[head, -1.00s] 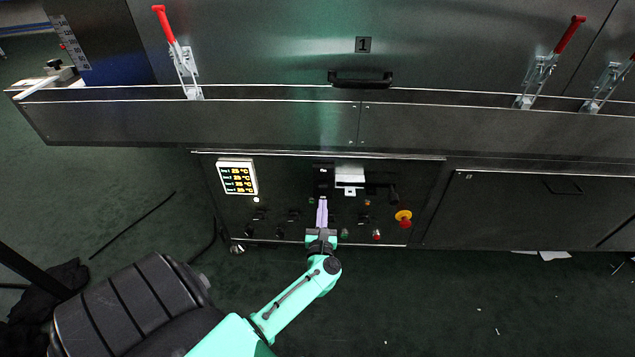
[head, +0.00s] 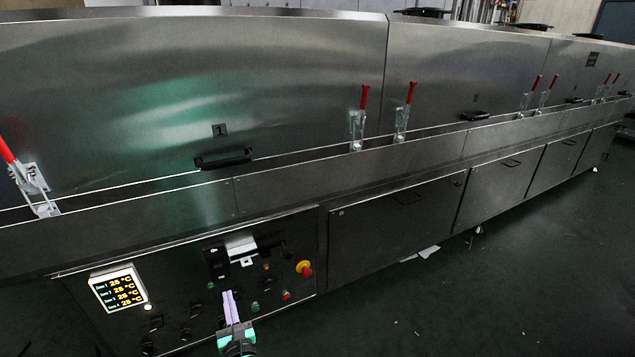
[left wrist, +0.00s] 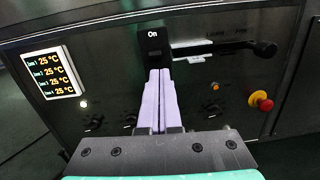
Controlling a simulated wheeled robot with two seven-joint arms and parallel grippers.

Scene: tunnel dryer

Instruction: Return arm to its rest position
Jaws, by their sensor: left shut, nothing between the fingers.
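My left gripper (head: 230,308) is at the bottom of the head view, in front of the dryer's control panel (head: 183,301). Its two pale lilac fingers are closed together with nothing between them. In the left wrist view the shut fingers (left wrist: 160,85) point at the panel, their tips just below a black switch (left wrist: 153,42) marked "On". I cannot tell whether the tips touch it. The right gripper is not in view.
The panel has a lit temperature display (head: 118,290), a red and yellow emergency button (head: 304,268) and several knobs. A black lever (left wrist: 265,48) sticks out at the upper right. The long steel dryer (head: 300,90) fills the back. Dark floor lies free at the right.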

